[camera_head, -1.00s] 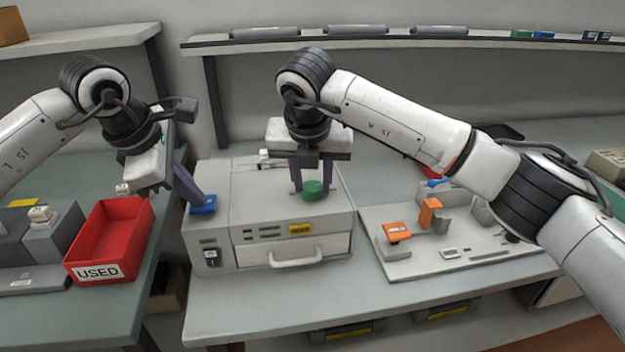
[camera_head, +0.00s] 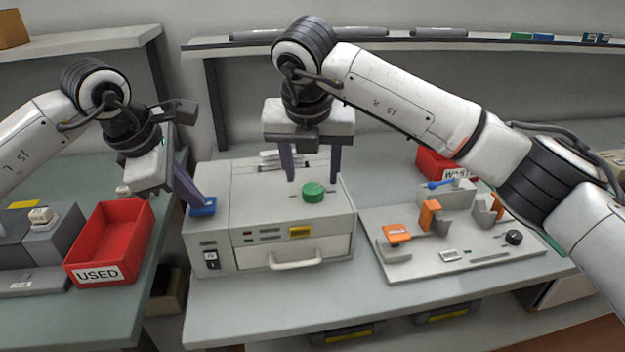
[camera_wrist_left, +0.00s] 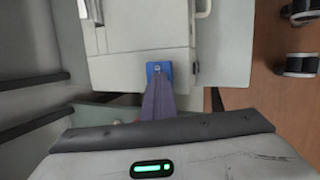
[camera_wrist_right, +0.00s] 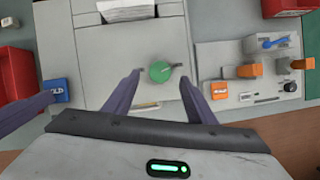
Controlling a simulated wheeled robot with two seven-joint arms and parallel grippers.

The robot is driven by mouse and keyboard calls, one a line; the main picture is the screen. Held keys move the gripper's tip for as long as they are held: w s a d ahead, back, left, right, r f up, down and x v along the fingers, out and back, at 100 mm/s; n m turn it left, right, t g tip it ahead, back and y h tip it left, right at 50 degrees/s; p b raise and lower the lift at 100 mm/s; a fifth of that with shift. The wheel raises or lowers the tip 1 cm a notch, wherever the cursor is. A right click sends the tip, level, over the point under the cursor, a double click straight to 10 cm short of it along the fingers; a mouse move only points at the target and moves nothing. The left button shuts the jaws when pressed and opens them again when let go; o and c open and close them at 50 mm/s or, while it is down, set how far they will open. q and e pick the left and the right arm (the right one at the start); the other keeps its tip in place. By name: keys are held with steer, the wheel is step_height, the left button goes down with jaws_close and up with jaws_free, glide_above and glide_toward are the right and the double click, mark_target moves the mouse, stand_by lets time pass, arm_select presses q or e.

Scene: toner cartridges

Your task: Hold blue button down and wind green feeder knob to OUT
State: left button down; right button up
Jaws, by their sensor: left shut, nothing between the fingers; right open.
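The green feeder knob (camera_head: 314,192) sits on top of the grey machine (camera_head: 270,235), with a dark mark pointing right in the right wrist view (camera_wrist_right: 160,72). My right gripper (camera_head: 312,178) is open above the knob; its fingers are spread on either side, apart from it. The blue button (camera_head: 203,208) is at the machine's left side. My left gripper (camera_head: 197,199) is shut and empty, its tips on the blue button, also seen in the left wrist view (camera_wrist_left: 158,68). How far the button is pressed cannot be told. The OUT marking is not readable.
A red USED bin (camera_head: 112,240) stands left of the machine. A light fixture plate (camera_head: 450,240) with orange parts lies to its right, with a red WASTE bin (camera_head: 435,165) behind. A drawer handle (camera_head: 297,262) sticks out in front.

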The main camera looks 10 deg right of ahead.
arm_select(q)
steer(key=shift+f, duration=0.15)
arm_select(e)
steer(key=v, duration=0.7)
steer(key=shift+r, duration=0.3)
steer(key=shift+s, duration=0.15)
arm_select(q)
step_height(320, 180, up, 9)
steer(key=p, duration=0.5)
steer(key=shift+p, duration=0.4)
arm_select(e)
step_height(320, 180, up, 6)
steer(key=shift+f, duration=0.15)
